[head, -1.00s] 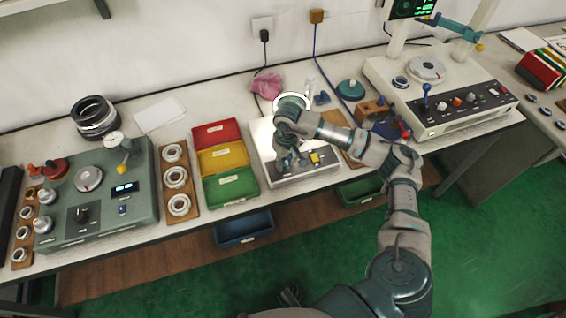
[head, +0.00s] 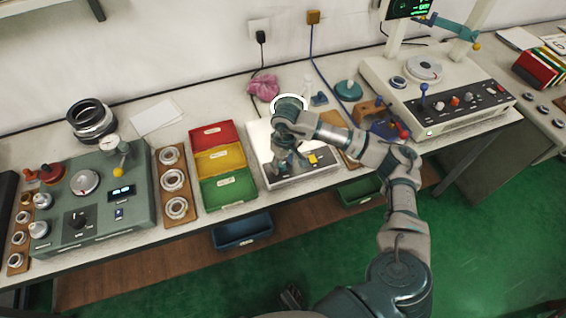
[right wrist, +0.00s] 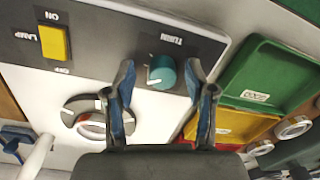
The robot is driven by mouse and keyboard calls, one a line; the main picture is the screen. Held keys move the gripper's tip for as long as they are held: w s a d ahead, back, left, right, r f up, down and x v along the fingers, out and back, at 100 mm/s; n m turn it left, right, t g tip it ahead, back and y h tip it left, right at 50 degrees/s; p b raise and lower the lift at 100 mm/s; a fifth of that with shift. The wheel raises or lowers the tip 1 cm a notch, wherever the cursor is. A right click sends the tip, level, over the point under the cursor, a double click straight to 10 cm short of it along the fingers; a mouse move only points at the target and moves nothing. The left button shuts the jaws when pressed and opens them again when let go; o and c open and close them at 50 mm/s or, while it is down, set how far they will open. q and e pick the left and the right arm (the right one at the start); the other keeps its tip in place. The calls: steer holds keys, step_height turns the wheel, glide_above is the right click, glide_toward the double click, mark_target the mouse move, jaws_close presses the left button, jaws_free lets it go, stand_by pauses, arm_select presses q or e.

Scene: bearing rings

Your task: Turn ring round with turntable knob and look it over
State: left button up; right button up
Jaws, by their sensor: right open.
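The teal turntable knob (right wrist: 162,71), marked TURN, stands on the dark front strip of the inspection stand (right wrist: 100,82). My right gripper (right wrist: 161,78) is open, with one finger on each side of the knob in the right wrist view; I cannot tell whether they touch it. A metal ring (right wrist: 93,124) lies on the stand's turntable, partly behind the left finger. In the head view my right gripper (head: 286,167) is low over the front of the stand (head: 262,142) and hides the knob and ring. My left gripper is not in view.
A yellow lamp switch (right wrist: 54,43) sits beside the knob. A white ring light (head: 290,100) stands over the stand. Red (head: 213,133), yellow and green trays lie to its left, then a board of rings (head: 174,180). A pink cloth (head: 264,88) lies behind.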

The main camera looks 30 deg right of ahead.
mark_target(284, 164)
step_height(284, 164, up, 12)
steer(key=shift+d, duration=0.25)
steer(key=shift+f, duration=0.1)
stand_by(0.5)
